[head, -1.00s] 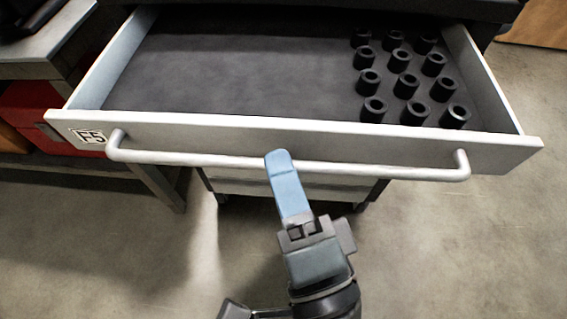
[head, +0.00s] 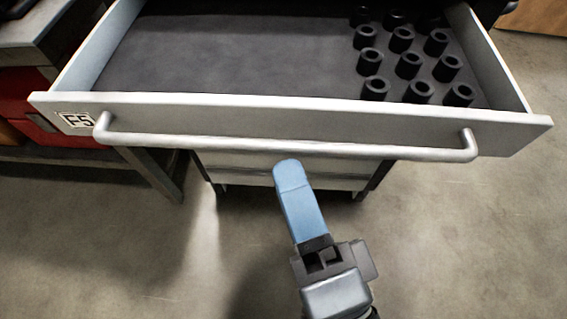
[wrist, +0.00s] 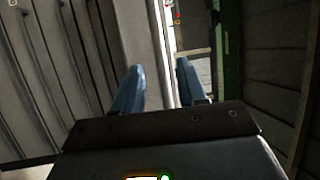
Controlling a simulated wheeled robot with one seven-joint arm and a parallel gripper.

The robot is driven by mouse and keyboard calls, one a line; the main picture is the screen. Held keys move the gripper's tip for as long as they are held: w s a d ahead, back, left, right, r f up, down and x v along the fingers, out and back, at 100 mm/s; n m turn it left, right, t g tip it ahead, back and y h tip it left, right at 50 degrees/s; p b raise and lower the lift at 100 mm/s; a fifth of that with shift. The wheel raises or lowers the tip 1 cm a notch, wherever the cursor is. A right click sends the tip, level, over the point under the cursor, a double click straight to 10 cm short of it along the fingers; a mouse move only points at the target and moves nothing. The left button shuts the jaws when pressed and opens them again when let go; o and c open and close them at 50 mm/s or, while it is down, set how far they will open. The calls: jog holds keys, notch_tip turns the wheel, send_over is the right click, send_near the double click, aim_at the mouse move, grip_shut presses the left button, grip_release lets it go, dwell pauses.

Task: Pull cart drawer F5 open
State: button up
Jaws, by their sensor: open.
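Drawer F5 (head: 300,118) stands pulled well out of the cart, with its inside open to view. Its label (head: 76,121) is at the left of the front. A long grey bar handle (head: 290,148) runs across the front. My gripper (head: 290,172) is just below and in front of the handle in the head view, apart from it and empty. In the wrist view my gripper (wrist: 158,85) shows two blue fingers spread apart with nothing between them.
Several black sockets (head: 408,65) stand on the dark liner at the drawer's right. Lower drawers (head: 330,172) of the cart are shut. A bench with a red box (head: 45,125) is at the left. The floor (head: 470,230) at right is clear.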

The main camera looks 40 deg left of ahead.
jog(key=b+v, duration=0.1)
jog(key=v, duration=0.3)
dwell(0.5)
jog(key=d+f+t+h+p, duration=0.25)
jog(key=d+h, duration=0.25)
jog(key=d, duration=0.3)
jog(key=d+f+t+h+p, duration=0.1)
jog(key=d+h+p, duration=0.25)
jog(key=d, duration=0.45)
jog(key=s+d+r+n+h+p, duration=0.4)
jog(key=s+d+n+h, duration=0.2)
jog(key=s+d, duration=0.5)
jog(key=shift+s+h, duration=0.35)
jog(key=shift+h, duration=0.5)
